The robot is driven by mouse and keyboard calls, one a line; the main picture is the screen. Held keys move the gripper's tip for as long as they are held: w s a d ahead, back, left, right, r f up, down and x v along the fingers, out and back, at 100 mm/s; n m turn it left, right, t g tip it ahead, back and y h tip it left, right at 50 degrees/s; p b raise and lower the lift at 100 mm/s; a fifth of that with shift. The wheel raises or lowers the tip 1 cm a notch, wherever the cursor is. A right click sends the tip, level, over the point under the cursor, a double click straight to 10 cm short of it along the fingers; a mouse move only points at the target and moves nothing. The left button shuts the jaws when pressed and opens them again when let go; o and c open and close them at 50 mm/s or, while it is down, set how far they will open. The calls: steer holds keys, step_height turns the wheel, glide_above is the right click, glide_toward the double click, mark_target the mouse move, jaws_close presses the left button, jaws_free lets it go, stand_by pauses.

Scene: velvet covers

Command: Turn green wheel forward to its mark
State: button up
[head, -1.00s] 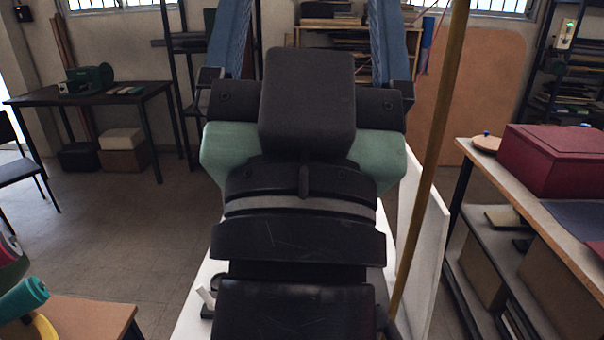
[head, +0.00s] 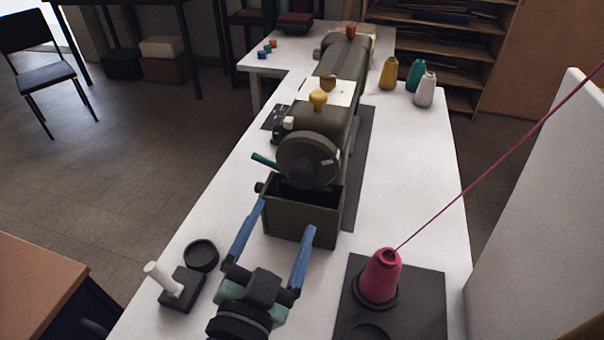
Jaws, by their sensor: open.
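The green wheel (head: 305,158) is a dark olive disc on the near end of an olive sewing machine (head: 338,110). A small pale patch shows near its right edge; I cannot tell whether this is the mark. The wheel's lower part sits behind the rim of an open olive box (head: 298,222). My gripper (head: 284,218) has two blue fingers, spread apart and empty. It is on the near side of the box, below the wheel in the picture, apart from the wheel. The finger tips overlap the box's near side in the picture; contact cannot be told.
On the white table, a red thread cone (head: 381,276) stands on a dark plate at the right, its thread slanting up right. A black stand with a white peg (head: 165,280) and a black cup (head: 201,256) are at the left. A white panel (head: 540,220) rises at right.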

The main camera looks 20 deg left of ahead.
mark_target(301, 180)
steer(key=w+p, duration=0.2)
steer(key=w, duration=0.8)
steer(key=shift+w, duration=0.2)
steer(key=c, duration=1.4)
